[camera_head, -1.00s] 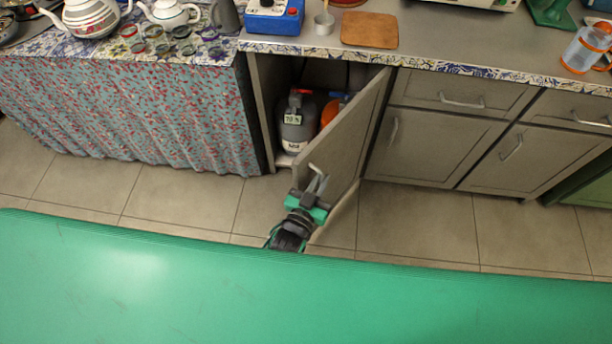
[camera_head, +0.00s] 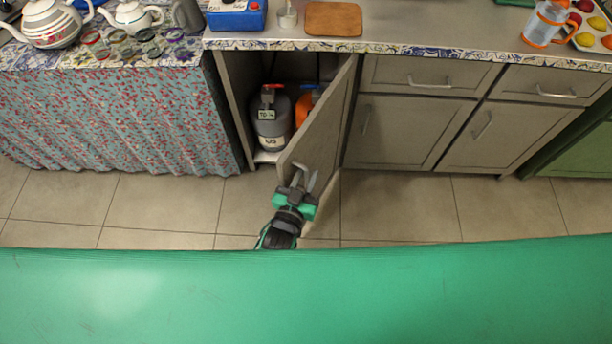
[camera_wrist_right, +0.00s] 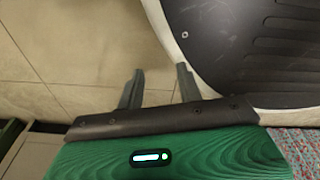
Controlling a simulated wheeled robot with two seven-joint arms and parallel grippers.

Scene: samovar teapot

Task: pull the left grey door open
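The left grey door (camera_head: 320,125) stands swung out from its cabinet, hinged on its right side. Its pale handle (camera_head: 298,166) is on the outer face near the free edge. My left gripper (camera_head: 304,179) is at this handle, with its green body just below. Its light finger shapes overlap the handle, so I cannot tell whether it grips it. In the right wrist view, my right gripper (camera_wrist_right: 158,82) is open and empty above floor tiles. My right gripper does not show in the head view.
Inside the cabinet are a grey gas bottle (camera_head: 271,120) and an orange object (camera_head: 304,105). A patterned curtain (camera_head: 115,120) hangs left. Closed grey doors (camera_head: 405,132) are to the right. My green body fills the front; a strip of tiled floor (camera_head: 395,210) is clear.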

